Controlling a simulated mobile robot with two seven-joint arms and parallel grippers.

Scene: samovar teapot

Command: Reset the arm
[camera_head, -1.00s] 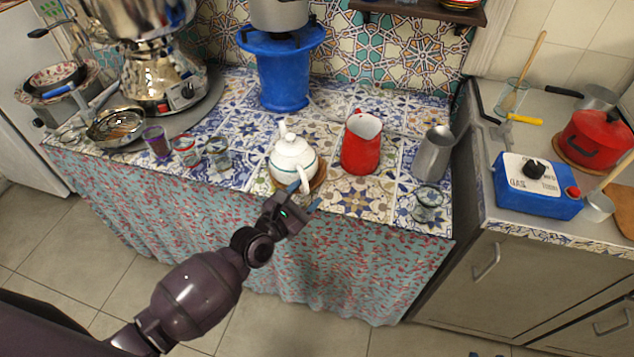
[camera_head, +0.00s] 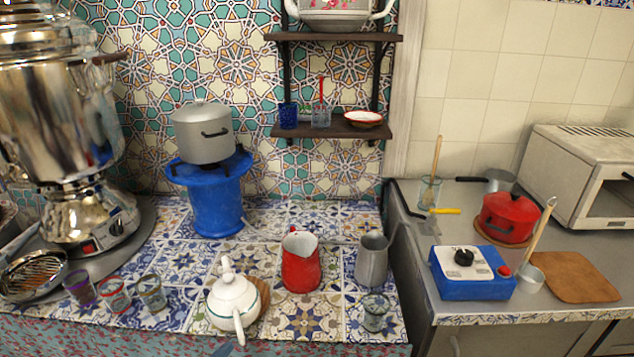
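Neither gripper is in the head view now, and no part of my arms shows. The white teapot (camera_head: 233,301) with a green line stands upright on a round wooden board at the front of the tiled counter (camera_head: 185,262). Its handle points to the front edge, and nothing touches it. The silver samovar (camera_head: 62,120) stands at the left on a round grey tray.
Several small glasses (camera_head: 115,294) stand left of the teapot. A red pitcher (camera_head: 301,265), a grey metal jug (camera_head: 373,262) and a clear glass (camera_head: 375,312) stand to its right. A blue stand (camera_head: 212,200) bears a grey pot (camera_head: 202,133). Shelves (camera_head: 333,130) hang above.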

